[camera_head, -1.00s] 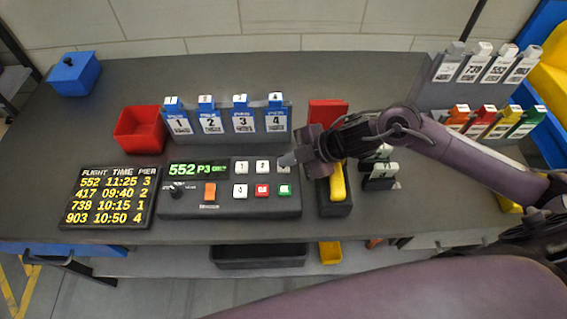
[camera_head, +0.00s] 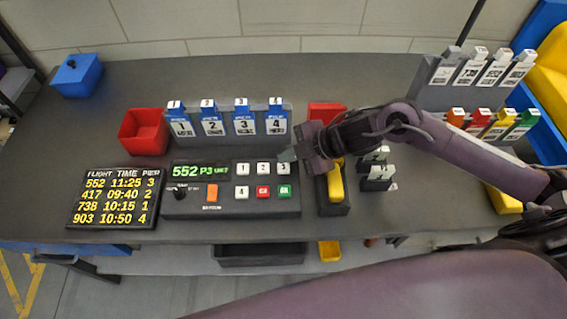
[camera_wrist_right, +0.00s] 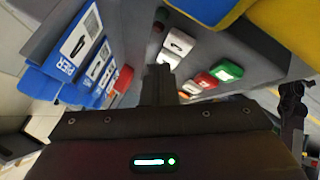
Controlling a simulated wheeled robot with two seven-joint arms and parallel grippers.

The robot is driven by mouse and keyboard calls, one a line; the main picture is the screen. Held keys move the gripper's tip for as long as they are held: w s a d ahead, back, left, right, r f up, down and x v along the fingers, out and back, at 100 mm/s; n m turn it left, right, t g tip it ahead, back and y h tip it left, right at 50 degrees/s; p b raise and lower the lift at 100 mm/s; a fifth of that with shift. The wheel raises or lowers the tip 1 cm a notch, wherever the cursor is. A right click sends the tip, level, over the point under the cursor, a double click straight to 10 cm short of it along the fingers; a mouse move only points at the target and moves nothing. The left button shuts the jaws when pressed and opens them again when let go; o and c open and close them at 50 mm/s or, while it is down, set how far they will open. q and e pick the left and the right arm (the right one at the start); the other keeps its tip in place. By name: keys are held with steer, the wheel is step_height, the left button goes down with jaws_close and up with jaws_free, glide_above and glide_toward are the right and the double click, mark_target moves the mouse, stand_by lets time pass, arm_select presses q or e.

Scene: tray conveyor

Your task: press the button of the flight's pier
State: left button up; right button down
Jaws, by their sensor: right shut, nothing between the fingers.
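The control panel (camera_head: 230,206) stands on the table with a lit green display (camera_head: 199,171) reading 552 P3 and a small unclear word. Its white pier buttons are 1 (camera_head: 243,168), 2 (camera_head: 263,168), 3 (camera_head: 284,168) and 4 (camera_head: 242,192). A red (camera_head: 263,192) and a green button (camera_head: 285,192) sit below. The flight board (camera_head: 115,198) lists 552 with pier 3. My right gripper (camera_head: 288,155) is shut and empty, its tip just behind button 3. In the wrist view its fingers (camera_wrist_right: 164,55) show beside the buttons; contact cannot be told. My left gripper is out of view.
Blue numbered pier tags (camera_head: 241,119) stand on a rack behind the panel. A yellow handset-like piece (camera_head: 336,183) in a dark holder is right of the panel. A red bin (camera_head: 143,131) stands at left, a blue box (camera_head: 77,75) at the back left. The table's back middle is clear.

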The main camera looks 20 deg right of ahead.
mark_target(288, 168)
step_height(288, 168, up, 4)
steer(key=p, duration=0.3)
steer(key=shift+r, duration=0.15)
stand_by(0.7)
